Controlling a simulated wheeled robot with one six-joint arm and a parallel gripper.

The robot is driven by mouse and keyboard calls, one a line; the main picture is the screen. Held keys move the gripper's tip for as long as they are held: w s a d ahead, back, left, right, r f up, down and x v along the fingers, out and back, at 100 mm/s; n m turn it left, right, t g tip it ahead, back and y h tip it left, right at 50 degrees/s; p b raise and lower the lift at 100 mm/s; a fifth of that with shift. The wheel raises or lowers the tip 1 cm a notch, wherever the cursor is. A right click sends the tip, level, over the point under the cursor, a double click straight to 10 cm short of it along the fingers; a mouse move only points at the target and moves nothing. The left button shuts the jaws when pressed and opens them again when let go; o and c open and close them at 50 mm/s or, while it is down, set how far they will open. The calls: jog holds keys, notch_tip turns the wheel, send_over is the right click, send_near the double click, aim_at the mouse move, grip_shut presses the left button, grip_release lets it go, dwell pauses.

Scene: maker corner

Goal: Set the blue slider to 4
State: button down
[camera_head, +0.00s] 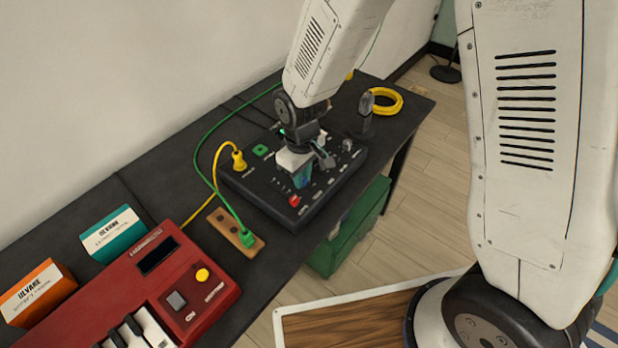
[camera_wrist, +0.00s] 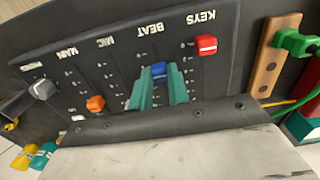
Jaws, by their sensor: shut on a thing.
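The blue slider (camera_wrist: 159,70) is in the BEAT column of a black mixer panel (camera_head: 255,195). My gripper (camera_wrist: 161,85) has its two teal fingers closed on either side of the blue slider cap, in the wrist view. In the head view my gripper (camera_head: 302,178) reaches down onto the panel and hides the blue slider. The panel's lettering appears upside down in the wrist view. The scale marks beside the blue slider are partly covered by the fingers, so I cannot read its number.
A red slider (camera_wrist: 206,44) sits under KEYS, with an orange slider (camera_wrist: 95,103) on the other side of my fingers. Yellow and green cables run nearby. A wooden socket block (camera_head: 225,226) and a red keyboard (camera_head: 215,282) stand at the panel's left.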

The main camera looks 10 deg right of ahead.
jog(key=shift+w+a, duration=0.45)
jog(key=shift+w, duration=0.15)
jog(key=c, duration=1.3)
grip_release()
notch_tip(320, 180, up, 8)
jog(key=shift+f, duration=0.1)
